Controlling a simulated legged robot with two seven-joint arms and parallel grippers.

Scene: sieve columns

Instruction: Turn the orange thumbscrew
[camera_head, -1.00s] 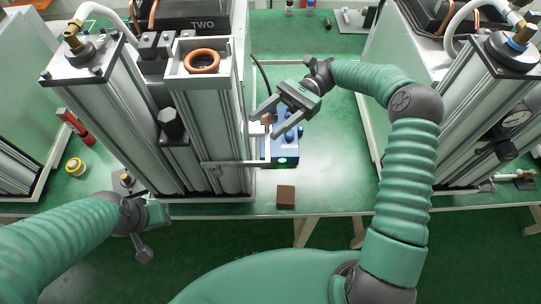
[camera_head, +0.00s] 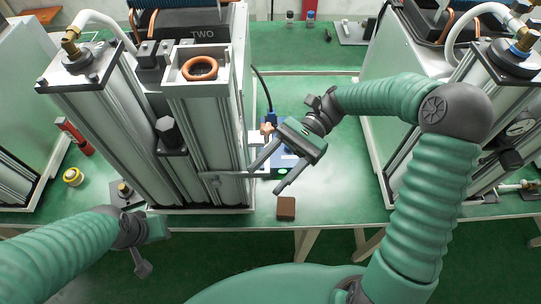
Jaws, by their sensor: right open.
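A small orange-brown knob (camera_head: 267,128), which looks like the thumbscrew, shows beside the right side of the front column, behind my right gripper. My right gripper (camera_head: 265,180) is open, with its two fingers pointing down and left. Its fingertips are nearer to me than the knob, with nothing seen between them. They overlap the blue box (camera_head: 283,160) and the end of a thin grey bar (camera_head: 228,175) in the picture; I cannot tell whether they touch. My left gripper (camera_head: 147,245) hangs low at the left, and its jaws are not clear.
An orange ring (camera_head: 200,68) lies in a white tray (camera_head: 227,88) atop the column. A brown block (camera_head: 286,208) sits at the front edge of the green table (camera_head: 335,185). A second column unit (camera_head: 445,130) stands to the right. The table between them is mostly clear.

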